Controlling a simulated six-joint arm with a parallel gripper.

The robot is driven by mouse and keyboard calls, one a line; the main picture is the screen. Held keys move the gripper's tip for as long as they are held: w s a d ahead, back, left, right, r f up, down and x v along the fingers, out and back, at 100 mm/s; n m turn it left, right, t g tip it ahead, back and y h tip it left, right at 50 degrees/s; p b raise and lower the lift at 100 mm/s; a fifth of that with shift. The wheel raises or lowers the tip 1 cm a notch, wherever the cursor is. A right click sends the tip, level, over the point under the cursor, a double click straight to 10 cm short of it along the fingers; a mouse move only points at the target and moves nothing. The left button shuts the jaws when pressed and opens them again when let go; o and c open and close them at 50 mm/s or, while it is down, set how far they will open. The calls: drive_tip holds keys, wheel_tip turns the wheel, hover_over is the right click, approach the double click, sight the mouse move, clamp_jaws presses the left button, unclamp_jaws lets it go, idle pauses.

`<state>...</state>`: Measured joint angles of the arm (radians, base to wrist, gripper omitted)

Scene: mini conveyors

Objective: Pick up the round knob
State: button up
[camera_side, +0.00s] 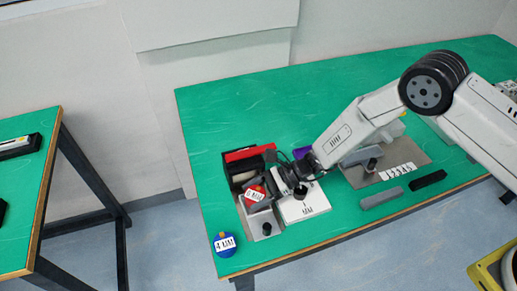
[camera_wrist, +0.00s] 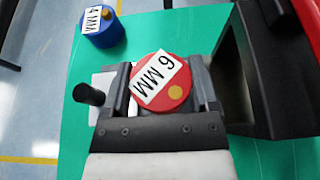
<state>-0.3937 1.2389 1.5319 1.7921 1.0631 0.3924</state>
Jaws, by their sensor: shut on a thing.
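A round red knob with a white "6 MM" label and a yellow dot (camera_wrist: 178,92) sits between the two fingers of my gripper (camera_wrist: 163,85) in the wrist view. The fingers are shut on it. In the side view the red knob (camera_side: 254,196) shows at the end of my gripper (camera_side: 268,190), over the mini conveyor (camera_side: 248,218) near the table's left end. A blue round knob labelled "4 MM" (camera_side: 225,245) stands at the table's front left corner. It also shows at the upper left of the wrist view (camera_wrist: 103,30). I cannot tell whether the red knob touches the conveyor.
A black peg knob (camera_side: 266,229) stands on the conveyor's near end. A white labelled block (camera_side: 304,205) is right beside my gripper. A second conveyor plate (camera_side: 392,160), a grey bar (camera_side: 381,198) and a black bar (camera_side: 428,180) lie to the right. The green table's back is clear.

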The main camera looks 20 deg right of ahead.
drive_tip(key=s+d+r, duration=0.7)
drive_tip(key=s+r, duration=0.4)
drive_tip(key=shift+s+d+r, duration=0.2)
drive_tip(key=shift+s+d, duration=0.05)
drive_tip(key=shift+s, duration=0.15)
idle(0.7)
drive_tip(key=w+d, duration=0.3)
drive_tip(key=d, duration=0.5)
drive_tip(key=w+d, duration=0.4)
drive_tip(key=d, duration=0.4)
drive_tip(key=shift+w+d+f, duration=0.2)
drive_tip(key=shift+w, duration=0.1)
drive_tip(key=shift+w, duration=0.1)
